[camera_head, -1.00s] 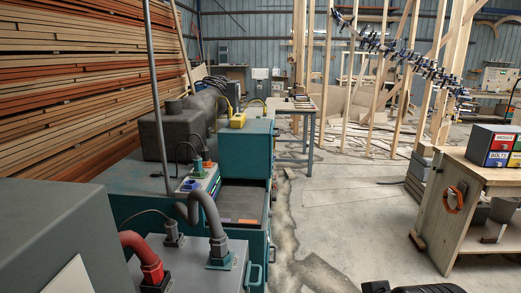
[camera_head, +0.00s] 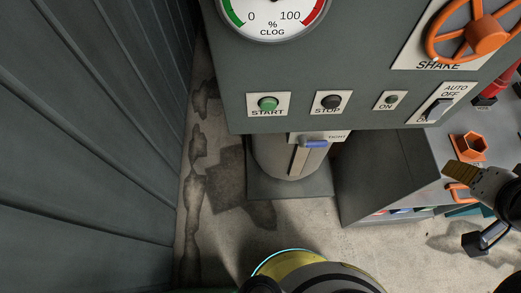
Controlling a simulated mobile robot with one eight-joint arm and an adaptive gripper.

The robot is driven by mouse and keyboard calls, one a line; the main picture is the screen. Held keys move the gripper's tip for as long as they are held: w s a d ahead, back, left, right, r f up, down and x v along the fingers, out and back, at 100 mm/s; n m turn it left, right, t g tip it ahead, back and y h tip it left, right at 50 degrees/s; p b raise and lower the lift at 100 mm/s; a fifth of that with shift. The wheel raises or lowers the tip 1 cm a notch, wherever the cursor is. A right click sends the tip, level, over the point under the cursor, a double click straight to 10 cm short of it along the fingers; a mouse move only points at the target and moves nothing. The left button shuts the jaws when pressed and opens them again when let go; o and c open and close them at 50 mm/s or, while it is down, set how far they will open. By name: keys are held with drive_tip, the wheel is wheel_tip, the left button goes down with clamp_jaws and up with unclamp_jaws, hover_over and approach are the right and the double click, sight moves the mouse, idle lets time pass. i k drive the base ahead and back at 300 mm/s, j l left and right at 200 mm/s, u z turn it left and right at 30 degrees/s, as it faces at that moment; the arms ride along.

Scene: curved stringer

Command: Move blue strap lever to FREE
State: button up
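The blue strap lever (camera_head: 315,144) lies nearly level under the front panel, at the top of a pale strap (camera_head: 299,160) on a grey drum (camera_head: 270,160). A white label (camera_head: 336,136) above its right end seems to read TIGHT, partly cut off by the panel edge. I see no FREE marking. My gripper (camera_head: 467,206) is at the right edge, well right of the lever and not touching it. Its two finger parts look spread apart with nothing between them. Its body is cut off by the frame edge.
The grey control panel (camera_head: 220,75) overhangs the drum, with a clog gauge (camera_head: 273,12), START button (camera_head: 268,103), STOP button (camera_head: 331,102) and orange wheel (camera_head: 485,35). A grey box (camera_head: 385,170) stands right of the drum. A ribbed wall (camera_head: 90,150) closes the left.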

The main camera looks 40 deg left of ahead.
sight(304, 142)
drive_tip(key=l+u, duration=0.15)
drive_tip(key=u, duration=1.15)
drive_tip(key=k+l+u, duration=0.1)
drive_tip(key=k+l, duration=1.15)
